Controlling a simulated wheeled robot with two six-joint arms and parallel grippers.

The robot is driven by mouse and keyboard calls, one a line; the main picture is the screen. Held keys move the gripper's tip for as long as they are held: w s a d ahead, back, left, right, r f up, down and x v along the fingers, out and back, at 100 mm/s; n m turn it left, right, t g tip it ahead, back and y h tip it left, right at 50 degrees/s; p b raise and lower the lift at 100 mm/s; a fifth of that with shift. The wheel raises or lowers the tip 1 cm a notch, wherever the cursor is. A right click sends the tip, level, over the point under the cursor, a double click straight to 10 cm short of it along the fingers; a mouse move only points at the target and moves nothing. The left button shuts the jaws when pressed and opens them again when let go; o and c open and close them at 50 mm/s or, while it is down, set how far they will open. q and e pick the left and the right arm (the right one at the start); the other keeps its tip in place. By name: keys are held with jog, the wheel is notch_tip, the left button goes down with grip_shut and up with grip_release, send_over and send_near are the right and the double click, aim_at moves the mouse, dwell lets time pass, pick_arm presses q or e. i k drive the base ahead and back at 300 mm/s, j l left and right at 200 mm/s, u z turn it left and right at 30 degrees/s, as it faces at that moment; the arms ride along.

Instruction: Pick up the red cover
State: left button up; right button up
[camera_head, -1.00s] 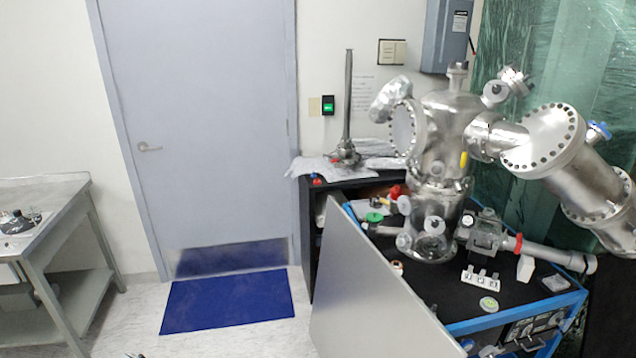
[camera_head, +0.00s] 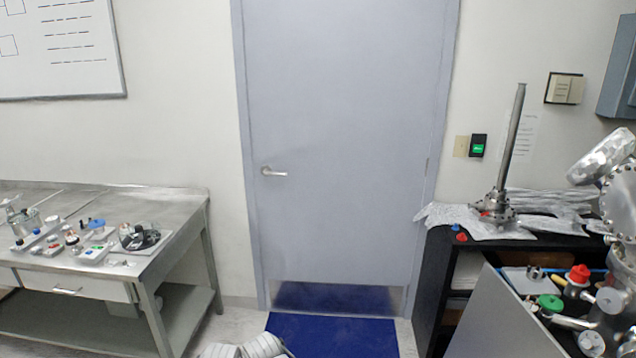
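A red cap (camera_head: 579,274) sits at the right among the parts on the bench beside the steel vacuum chamber (camera_head: 622,205). A smaller red piece (camera_head: 461,237) lies on the black cabinet's top near its front left corner. I cannot tell which of these is the red cover. White-grey rounded parts, which look like my arm, show at the bottom edge of the head view. Neither gripper's fingers are in view.
A steel table (camera_head: 190,240) with small parts stands at the left. A closed door (camera_head: 345,150) with a blue mat (camera_head: 335,338) is in the middle. A tilted grey panel (camera_head: 505,320) stands before the bench. The black cabinet (camera_head: 432,285) holds a metal post (camera_head: 508,150).

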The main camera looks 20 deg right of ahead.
aim_at(579, 274)
jog(key=i+z, duration=0.3)
jog(key=z, duration=0.15)
jog(key=i+j+z, duration=0.1)
jog(key=i+z, duration=0.2)
jog(key=z, duration=0.2)
jog(key=i+j+z, duration=0.2)
jog(key=z, duration=0.25)
jog(key=i+j+z, duration=0.6)
jog(key=z, duration=0.3)
jog(key=i+j+z, duration=0.15)
jog(key=j+z, duration=0.15)
jog(key=z, duration=0.15)
jog(key=i+j+z, duration=0.1)
jog(key=j+z, duration=0.15)
jog(key=z, duration=0.2)
jog(key=j+z, duration=0.3)
jog(key=z, duration=0.15)
